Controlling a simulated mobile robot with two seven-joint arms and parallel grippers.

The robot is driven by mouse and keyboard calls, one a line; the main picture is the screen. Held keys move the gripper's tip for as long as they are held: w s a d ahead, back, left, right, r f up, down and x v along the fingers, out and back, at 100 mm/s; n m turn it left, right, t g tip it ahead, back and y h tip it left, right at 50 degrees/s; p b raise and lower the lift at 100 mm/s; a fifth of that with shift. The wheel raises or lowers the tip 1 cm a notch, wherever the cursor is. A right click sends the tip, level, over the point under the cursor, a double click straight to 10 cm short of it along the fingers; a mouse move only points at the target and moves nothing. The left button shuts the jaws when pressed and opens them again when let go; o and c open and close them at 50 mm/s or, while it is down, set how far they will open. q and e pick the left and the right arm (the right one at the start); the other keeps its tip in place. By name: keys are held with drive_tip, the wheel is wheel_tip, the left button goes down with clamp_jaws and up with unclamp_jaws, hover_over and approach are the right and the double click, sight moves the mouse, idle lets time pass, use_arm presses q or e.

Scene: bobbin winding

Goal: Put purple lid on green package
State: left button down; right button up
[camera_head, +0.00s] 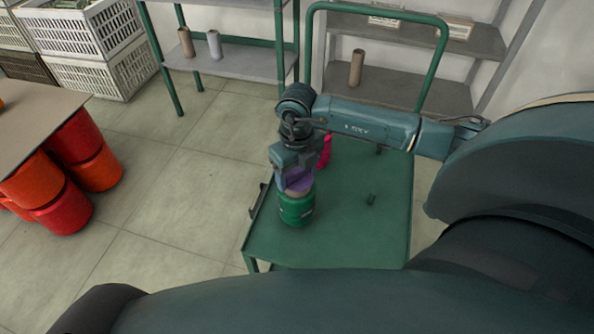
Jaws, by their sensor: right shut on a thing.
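The green package (297,211) is a round green container standing upright on a green cart top, near its left side. The purple lid (302,184) is at the top of the package, just under my right gripper (294,178). My right gripper points down and is shut on the purple lid. A tan band shows between the lid and the green body, and I cannot tell whether the lid touches the package. The fingers partly hide the lid. My left gripper is not in view.
A bright pink object (325,152) stands behind my right wrist on the green cart (345,232). A small dark green item (371,199) lies to the right. Red and orange drums (62,208) stand at the left. Shelves with brown spools (356,68) are behind.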

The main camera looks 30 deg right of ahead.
drive_tip(key=o, duration=1)
